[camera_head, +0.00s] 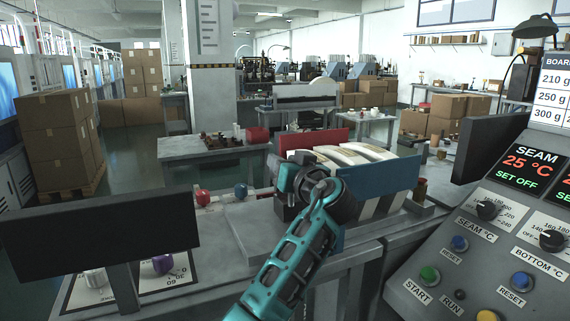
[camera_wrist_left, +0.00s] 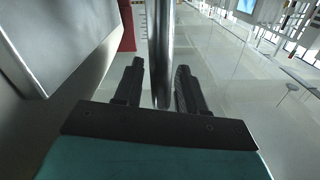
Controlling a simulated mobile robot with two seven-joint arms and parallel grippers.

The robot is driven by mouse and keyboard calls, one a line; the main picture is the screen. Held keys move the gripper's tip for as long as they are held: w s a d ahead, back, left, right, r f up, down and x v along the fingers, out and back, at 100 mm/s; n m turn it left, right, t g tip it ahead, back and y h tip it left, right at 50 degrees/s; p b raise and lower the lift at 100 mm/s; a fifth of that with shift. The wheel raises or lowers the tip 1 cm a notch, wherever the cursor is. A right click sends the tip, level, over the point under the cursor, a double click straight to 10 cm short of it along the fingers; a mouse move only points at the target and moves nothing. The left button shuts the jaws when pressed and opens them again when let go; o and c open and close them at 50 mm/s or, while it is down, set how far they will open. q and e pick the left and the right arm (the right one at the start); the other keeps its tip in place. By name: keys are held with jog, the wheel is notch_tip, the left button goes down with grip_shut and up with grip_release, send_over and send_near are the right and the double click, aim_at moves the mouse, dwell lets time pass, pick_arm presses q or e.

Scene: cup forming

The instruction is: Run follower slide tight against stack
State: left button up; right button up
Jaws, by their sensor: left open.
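The stack (camera_head: 350,157) of white curved blanks sits between a red plate (camera_head: 312,141) and a blue plate (camera_head: 385,182). Which plate belongs to the follower slide I cannot tell. My left gripper (camera_head: 298,178) is at the near left end of the stack, its dark hand covering part of the blue plate and stack. In the left wrist view the left gripper (camera_wrist_left: 157,88) is open, with a metal rod (camera_wrist_left: 161,45) between or just beyond its fingers. Contact with the rod is unclear. A red surface (camera_wrist_left: 127,28) shows behind it. My right gripper is not in view.
A control panel (camera_head: 475,255) with knobs and buttons stands close on the right. A dark flat panel (camera_head: 100,235) stands at the left. A red knob (camera_head: 202,196) and blue knob (camera_head: 241,190) are left of the hand. A grey table (camera_head: 205,150) stands behind.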

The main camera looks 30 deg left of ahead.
pick_arm(q)
notch_tip(320, 180, up, 20)
jog(key=p, duration=0.1)
dwell(0.5)
